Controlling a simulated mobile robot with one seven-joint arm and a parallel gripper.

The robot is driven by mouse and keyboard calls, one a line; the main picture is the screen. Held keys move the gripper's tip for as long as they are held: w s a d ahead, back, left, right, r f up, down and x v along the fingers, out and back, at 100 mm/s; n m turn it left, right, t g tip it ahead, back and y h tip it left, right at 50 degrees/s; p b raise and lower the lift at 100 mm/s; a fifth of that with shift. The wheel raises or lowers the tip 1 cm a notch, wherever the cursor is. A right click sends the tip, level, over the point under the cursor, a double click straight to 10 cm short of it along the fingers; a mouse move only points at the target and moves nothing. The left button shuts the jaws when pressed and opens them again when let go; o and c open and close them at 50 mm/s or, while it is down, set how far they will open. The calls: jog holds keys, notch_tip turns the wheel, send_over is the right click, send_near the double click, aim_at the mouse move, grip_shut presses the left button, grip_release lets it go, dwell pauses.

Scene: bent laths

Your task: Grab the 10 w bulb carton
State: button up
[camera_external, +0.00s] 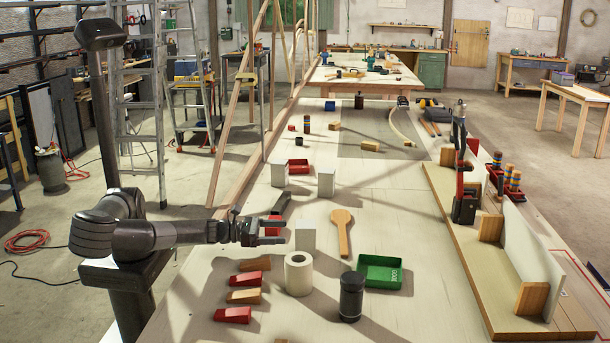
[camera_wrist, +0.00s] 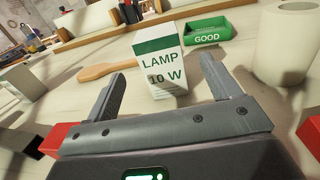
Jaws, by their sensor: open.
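The 10 W bulb carton (camera_wrist: 158,65) is a white upright box with a green band, marked "LAMP 10 W" on the side facing my wrist camera. It also shows in the external view as a plain white box (camera_external: 306,236) on the long bench. My gripper (camera_external: 284,222) is open, low over the bench just left of the carton. In the wrist view the carton appears between the two fingers of my gripper (camera_wrist: 162,68), beyond or near their tips. I cannot tell how deep it is between them.
A white roll (camera_external: 299,273) stands close in front of the carton, with a black jar (camera_external: 351,297) and green tray (camera_external: 380,273) to its right. A wooden paddle (camera_external: 341,226) lies right of the carton. Two white boxes (camera_external: 279,174) (camera_external: 326,183) stand behind. Wedges (camera_external: 244,296) lie in front.

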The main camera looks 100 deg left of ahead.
aim_at(311, 231)
jog(key=w, duration=0.3)
jog(key=w+a, duration=0.1)
jog(key=w, duration=0.6)
jog(key=shift+w+a, duration=0.15)
jog(key=shift+w, duration=0.15)
jog(key=shift+c, duration=0.5)
jog(key=c, duration=1)
jog(key=shift+r, duration=0.1)
